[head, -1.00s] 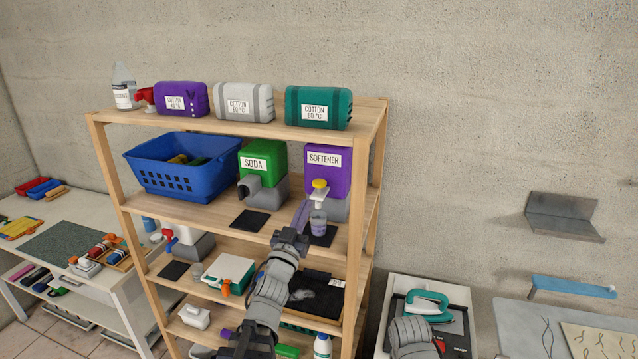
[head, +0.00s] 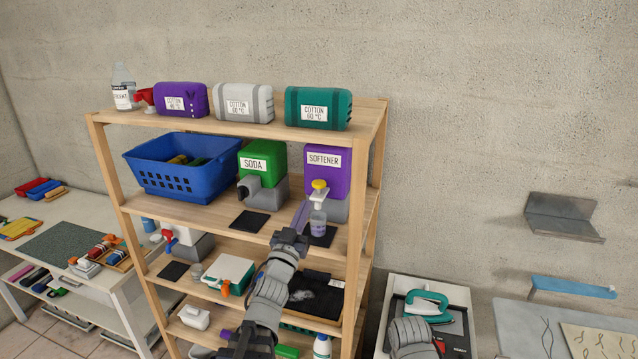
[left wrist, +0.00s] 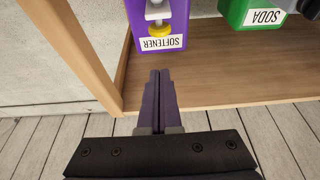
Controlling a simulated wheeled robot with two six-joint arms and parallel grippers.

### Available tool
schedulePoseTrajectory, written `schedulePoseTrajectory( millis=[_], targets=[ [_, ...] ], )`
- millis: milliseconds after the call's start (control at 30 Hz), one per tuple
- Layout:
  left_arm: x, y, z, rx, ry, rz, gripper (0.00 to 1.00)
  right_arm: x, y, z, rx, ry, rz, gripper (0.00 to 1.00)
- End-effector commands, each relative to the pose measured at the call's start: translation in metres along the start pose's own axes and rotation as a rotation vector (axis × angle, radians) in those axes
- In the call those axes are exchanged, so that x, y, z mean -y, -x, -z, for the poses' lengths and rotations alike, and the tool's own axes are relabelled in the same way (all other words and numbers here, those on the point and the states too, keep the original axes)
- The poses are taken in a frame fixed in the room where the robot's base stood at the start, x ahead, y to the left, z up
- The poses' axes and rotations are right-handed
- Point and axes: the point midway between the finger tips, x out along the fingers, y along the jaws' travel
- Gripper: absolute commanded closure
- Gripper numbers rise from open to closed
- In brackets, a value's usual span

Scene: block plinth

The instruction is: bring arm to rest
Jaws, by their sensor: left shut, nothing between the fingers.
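My left gripper (head: 302,213) is shut and empty, its purple fingers together in front of the middle shelf. The left wrist view shows the closed fingertips (left wrist: 160,75) pointing toward the shelf. The purple softener box (head: 322,172) with a yellow-topped white tap (head: 319,187) is just beyond the fingers; its label shows upside down in the wrist view (left wrist: 158,42). A small cup of pale purple liquid (head: 318,222) stands under the tap, close to the fingers; whether they touch cannot be told. Part of my right arm shows at the bottom, but its gripper does not.
The wooden shelf (head: 215,217) holds a blue basket (head: 180,180), a green soda box (head: 264,160) and black mats. A shelf post (left wrist: 85,45) is near my left gripper.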

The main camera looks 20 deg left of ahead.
Motion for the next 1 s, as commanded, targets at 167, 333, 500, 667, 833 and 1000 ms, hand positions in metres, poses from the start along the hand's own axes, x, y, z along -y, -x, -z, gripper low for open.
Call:
schedulePoseTrajectory(
  millis=[167, 333, 500, 667, 833, 1000],
  targets=[
    [0.0, 0.0, 0.0, 0.0, 0.0, 0.0, 1.0, 0.0, 0.0, 0.0, 0.0, 0.0, 0.0, 1.0],
    [0.0, 0.0, 0.0, 0.0, 0.0, 0.0, 1.0, 0.0, 0.0, 0.0, 0.0, 0.0, 0.0, 1.0],
    [0.0, 0.0, -0.001, 0.003, 0.0, 0.001, 1.0, 0.0, 0.0, 0.0, 0.0, 0.0, 0.0, 1.0],
    [-0.007, 0.003, -0.033, 0.107, 0.001, 0.039, 1.0, 0.001, -0.009, 0.001, 0.0, 0.001, 0.0, 1.0],
    [-0.029, 0.025, -0.117, 0.42, -0.01, 0.114, 1.0, 0.003, -0.028, 0.002, 0.0, 0.002, -0.001, 1.0],
    [-0.063, 0.075, -0.195, 0.775, -0.044, 0.131, 1.0, 0.004, -0.043, 0.003, 0.0, 0.004, -0.001, 1.0]
  ],
)
